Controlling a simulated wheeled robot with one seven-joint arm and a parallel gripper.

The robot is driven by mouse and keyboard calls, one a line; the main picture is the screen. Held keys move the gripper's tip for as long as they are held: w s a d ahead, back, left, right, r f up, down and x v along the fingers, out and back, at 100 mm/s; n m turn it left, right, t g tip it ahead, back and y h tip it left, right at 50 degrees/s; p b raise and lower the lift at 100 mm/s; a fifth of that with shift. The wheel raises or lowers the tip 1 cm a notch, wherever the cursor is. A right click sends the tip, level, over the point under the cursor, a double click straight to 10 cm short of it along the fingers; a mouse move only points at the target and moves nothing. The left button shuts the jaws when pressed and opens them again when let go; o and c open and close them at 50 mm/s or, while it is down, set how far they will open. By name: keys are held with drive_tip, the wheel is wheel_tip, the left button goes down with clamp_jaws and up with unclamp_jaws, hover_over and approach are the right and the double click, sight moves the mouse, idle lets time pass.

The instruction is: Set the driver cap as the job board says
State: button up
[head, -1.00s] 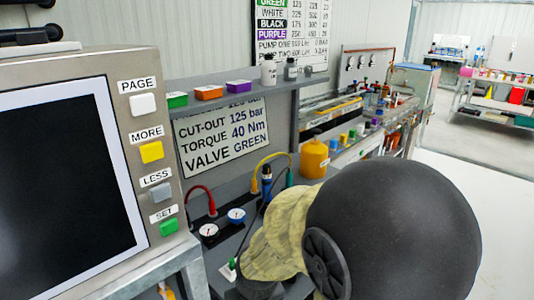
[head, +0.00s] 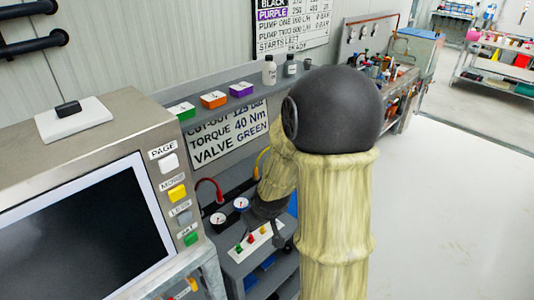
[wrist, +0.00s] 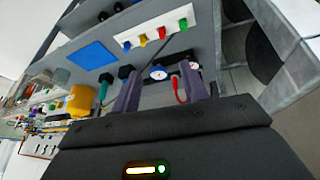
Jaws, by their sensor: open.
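The job board (head: 230,135), seen in the head view, is partly covered by my arm and the shelf; it reads cut-out 125 bar, torque 40 Nm, valve green. At left stands a metal console with a dark screen (head: 90,235) showing no readable text. Down its right side are buttons labelled PAGE, white (head: 169,163), MORE, yellow (head: 177,193), LESS, grey (head: 184,217), and SET, green (head: 190,238). My gripper (wrist: 160,75) is open and empty in the wrist view, its fingers over the bench near two gauges, away from the buttons. No driver is clearly identifiable.
Two round gauges (head: 229,211) and a white strip with coloured switches (head: 255,240) are on the bench. The shelf holds green (head: 181,110), orange (head: 213,99) and purple (head: 241,89) boxes and bottles. A black knob on a white plate (head: 73,116) tops the console. Open floor lies at right.

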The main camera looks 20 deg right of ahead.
drive_tip(key=w+d+f+n+t+y, duration=0.1)
drive_tip(key=w+d+f+t+y, duration=0.15)
drive_tip(key=w+d+f, duration=0.45)
drive_tip(key=w+d+r+t+y, duration=0.2)
drive_tip(key=w+d+r+t, duration=0.1)
drive_tip(key=d+t, duration=0.7)
drive_tip(key=shift+w+d, duration=0.15)
drive_tip(key=shift+d, duration=0.7)
drive_tip(key=shift+r, duration=0.1)
drive_tip(key=p+x, duration=0.4)
drive_tip(key=x, duration=1.2)
drive_tip(key=shift+w+a, duration=0.1)
drive_tip(key=shift+w, duration=0.55)
drive_tip(key=shift+a, duration=0.1)
